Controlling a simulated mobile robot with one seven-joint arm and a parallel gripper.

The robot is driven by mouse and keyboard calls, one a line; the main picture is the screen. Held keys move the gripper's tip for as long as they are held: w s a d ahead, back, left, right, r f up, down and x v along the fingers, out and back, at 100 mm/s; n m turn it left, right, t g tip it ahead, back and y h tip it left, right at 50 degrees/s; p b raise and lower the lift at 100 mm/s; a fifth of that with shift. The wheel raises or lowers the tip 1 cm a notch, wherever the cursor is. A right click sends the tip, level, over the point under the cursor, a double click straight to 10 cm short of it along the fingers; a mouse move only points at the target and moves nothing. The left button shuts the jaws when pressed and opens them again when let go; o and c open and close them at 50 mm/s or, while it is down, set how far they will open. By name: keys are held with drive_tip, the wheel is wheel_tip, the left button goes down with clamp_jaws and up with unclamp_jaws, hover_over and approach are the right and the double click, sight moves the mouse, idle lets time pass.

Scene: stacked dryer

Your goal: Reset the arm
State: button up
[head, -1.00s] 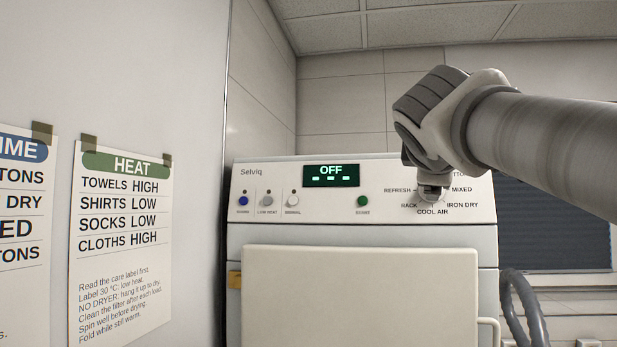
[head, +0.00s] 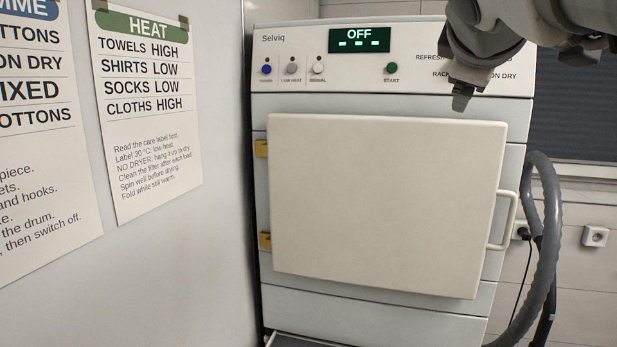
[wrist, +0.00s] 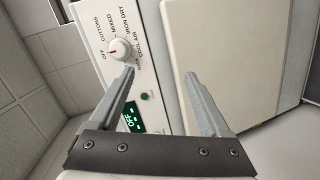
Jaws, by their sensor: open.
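My gripper (head: 462,97) is in front of the dryer's control panel at the upper right in the head view. In the wrist view the two fingers of my gripper (wrist: 159,74) are spread wide with nothing between them. The white program knob (wrist: 119,48) with a red mark stands on the panel beyond the left fingertip, apart from it. My arm hides this knob in the head view. The dryer (head: 390,306) has its pale square door (head: 388,205) shut. Its display (head: 359,39) reads OFF with dashes.
A blue button (head: 266,69), a grey one, a white one and a green START button (head: 391,68) line the panel. The door handle (head: 510,218) sticks out at the right. A grey hose (head: 545,220) hangs beside the dryer. A wall with instruction sheets (head: 150,110) is close on the left.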

drive_tip(key=s+a+f+m+g+y, duration=0.2)
drive_tip(key=s+f, duration=0.3)
drive_tip(key=f, duration=0.7)
drive_tip(key=s+a+f+m+g+y, duration=0.2)
drive_tip(key=s+f, duration=0.4)
drive_tip(key=f, duration=0.6)
drive_tip(key=s+a+f+m+g+y, duration=0.2)
drive_tip(key=s+a+f+m+g, duration=0.1)
drive_tip(key=f, duration=1)
drive_tip(key=s+m+g, duration=0.1)
drive_tip(key=s+m, duration=0.1)
drive_tip(key=s, duration=0.1)
drive_tip(key=shift+a+m, duration=0.4)
drive_tip(key=shift+r, duration=0.1)
